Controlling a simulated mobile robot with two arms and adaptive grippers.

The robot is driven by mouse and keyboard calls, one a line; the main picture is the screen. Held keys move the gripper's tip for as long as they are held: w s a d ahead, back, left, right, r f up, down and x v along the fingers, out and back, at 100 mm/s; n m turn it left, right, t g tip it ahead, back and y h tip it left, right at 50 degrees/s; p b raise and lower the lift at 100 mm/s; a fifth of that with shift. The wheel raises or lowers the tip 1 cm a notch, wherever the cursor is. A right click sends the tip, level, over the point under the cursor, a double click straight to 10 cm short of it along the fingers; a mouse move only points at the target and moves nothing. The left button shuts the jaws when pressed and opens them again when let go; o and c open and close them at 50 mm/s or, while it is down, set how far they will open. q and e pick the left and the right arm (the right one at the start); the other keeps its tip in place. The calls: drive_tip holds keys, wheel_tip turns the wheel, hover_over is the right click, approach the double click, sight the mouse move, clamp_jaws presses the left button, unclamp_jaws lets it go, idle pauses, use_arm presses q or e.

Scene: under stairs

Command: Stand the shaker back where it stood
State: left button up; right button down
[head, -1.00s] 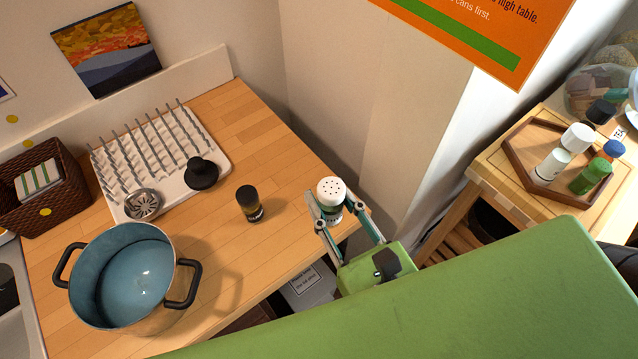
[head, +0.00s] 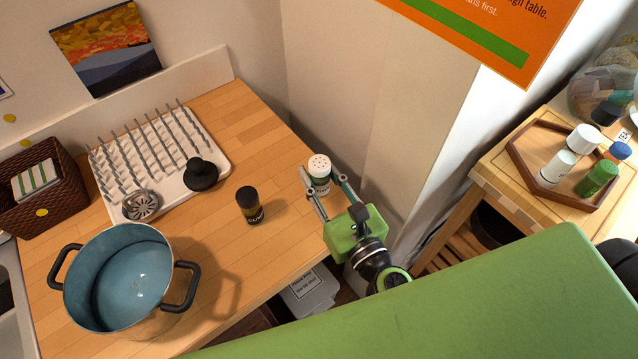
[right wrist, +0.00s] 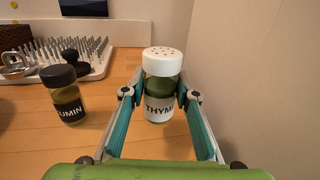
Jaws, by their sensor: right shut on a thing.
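The shaker (head: 319,172) has a white perforated cap and a green body. In the right wrist view the shaker (right wrist: 160,88) stands upright with a label reading "THYM", its last letter hidden. My right gripper (head: 320,190) is shut on it near the right edge of the wooden counter (head: 240,110). The gripper's fingers (right wrist: 160,97) flank the jar on both sides. I cannot tell whether its base touches the counter. A dark-capped cumin jar (head: 250,205) stands to its left on the counter. My left gripper is not in view.
A blue pot (head: 125,280) stands at the front left. A drying rack (head: 155,150) holds a strainer (head: 141,205) and a black stopper (head: 201,174). A wall rises just right of the shaker. A side table at right bears a hexagonal tray (head: 530,175) with several bottles.

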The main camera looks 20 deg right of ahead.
sight(325, 194)
drive_tip(key=f+b, duration=0.3)
drive_tip(key=shift+w+f, duration=0.25)
drive_tip(key=shift+f, duration=0.15)
drive_tip(key=shift+r, duration=0.15)
drive_tip(key=c, duration=1.6)
unclamp_jaws()
drive_tip(key=shift+f, duration=0.2)
drive_tip(key=shift+r, duration=0.2)
